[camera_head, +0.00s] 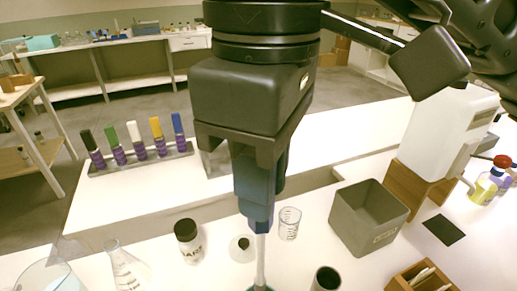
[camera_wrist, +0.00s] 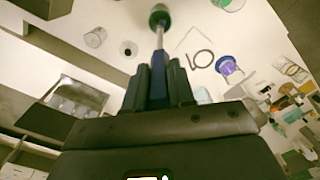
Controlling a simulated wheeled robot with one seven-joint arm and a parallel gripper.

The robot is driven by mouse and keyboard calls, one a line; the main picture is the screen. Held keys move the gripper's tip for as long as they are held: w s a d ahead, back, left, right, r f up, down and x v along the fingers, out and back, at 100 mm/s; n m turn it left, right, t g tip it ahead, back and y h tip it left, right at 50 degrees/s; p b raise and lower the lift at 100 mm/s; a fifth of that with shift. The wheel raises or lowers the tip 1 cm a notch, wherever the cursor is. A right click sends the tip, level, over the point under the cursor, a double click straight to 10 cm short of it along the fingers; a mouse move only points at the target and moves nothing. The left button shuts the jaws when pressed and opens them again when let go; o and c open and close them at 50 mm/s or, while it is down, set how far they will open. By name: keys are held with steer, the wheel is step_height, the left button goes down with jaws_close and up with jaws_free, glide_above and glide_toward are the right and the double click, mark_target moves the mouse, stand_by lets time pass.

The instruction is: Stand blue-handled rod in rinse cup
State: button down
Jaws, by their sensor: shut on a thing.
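My gripper (camera_head: 259,212) is shut on the blue handle of a rod (camera_head: 260,258), above the bench. The rod points down, nearly upright, with a thin pale shaft below the handle. In the wrist view the rod (camera_wrist: 160,40) reaches from between my fingertips (camera_wrist: 160,78) to a round green thing (camera_wrist: 159,14). The green thing (camera_head: 261,288) is cut off at the bottom of the head view. I cannot tell whether it is the rinse cup or the rod's own end, nor whether the rod is inside it.
A clear marked beaker (camera_head: 289,223), a white item with a dark top (camera_head: 242,248), a labelled jar (camera_head: 188,242) and a flask (camera_head: 125,268) stand nearby. A dark cup (camera_head: 326,279) and a grey bin (camera_head: 368,219) are right. Coloured-cap bottles fill a rack (camera_head: 181,149) behind.

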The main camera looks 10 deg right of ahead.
mark_target(263, 231)
step_height(263, 231, down, 2)
steer(key=shift+f, duration=0.1)
step_height(263, 231, down, 13)
steer(key=b, duration=1.6)
stand_by(0.3)
steer(key=c, duration=0.9)
jaws_free()
step_height(263, 231, up, 8)
steer(key=shift+p, duration=0.35)
